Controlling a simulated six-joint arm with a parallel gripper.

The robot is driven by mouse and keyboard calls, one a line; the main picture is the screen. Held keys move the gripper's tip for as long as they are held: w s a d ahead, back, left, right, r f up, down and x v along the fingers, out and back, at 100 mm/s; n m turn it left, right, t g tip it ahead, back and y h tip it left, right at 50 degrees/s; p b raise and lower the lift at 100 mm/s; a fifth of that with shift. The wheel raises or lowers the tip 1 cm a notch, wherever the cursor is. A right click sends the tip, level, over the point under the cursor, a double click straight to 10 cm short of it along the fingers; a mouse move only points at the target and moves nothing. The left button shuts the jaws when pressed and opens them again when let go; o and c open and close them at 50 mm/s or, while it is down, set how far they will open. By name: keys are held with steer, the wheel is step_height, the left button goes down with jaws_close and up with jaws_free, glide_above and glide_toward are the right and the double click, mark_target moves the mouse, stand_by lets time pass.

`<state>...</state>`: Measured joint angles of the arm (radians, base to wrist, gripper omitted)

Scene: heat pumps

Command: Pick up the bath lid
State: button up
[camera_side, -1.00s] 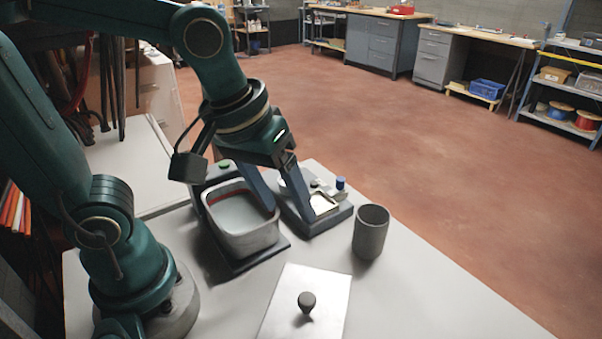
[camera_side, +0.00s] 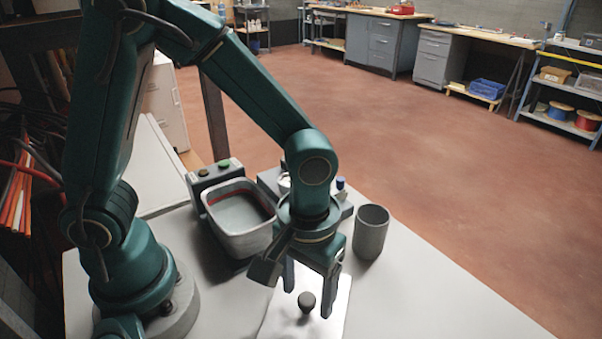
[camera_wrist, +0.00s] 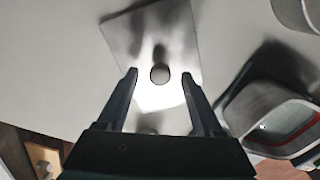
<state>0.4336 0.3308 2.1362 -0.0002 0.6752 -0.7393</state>
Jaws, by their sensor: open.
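The bath lid (camera_side: 328,322) is a flat, pale, square plate lying on the table, with a dark round knob (camera_side: 306,301) standing up from its middle. My gripper (camera_side: 307,303) is open above the lid, with one finger on each side of the knob in the side view. In the wrist view the knob (camera_wrist: 160,73) shows between and slightly beyond the fingertips of my gripper (camera_wrist: 161,72), and the lid (camera_wrist: 128,32) spreads out behind it. I see no contact between the fingers and the knob. The bath (camera_side: 236,240) is a grey open tub with a red line inside.
A grey cylindrical cup (camera_side: 370,235) stands right of my gripper. A device partly hidden by my arm stands behind it, with a blue cap (camera_side: 340,184) showing. The tub also shows at the right of the wrist view (camera_wrist: 262,143). The table's front right is clear.

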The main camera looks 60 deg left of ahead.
steer(key=shift+f, duration=0.3)
jaws_close()
steer(key=shift+r, duration=0.1)
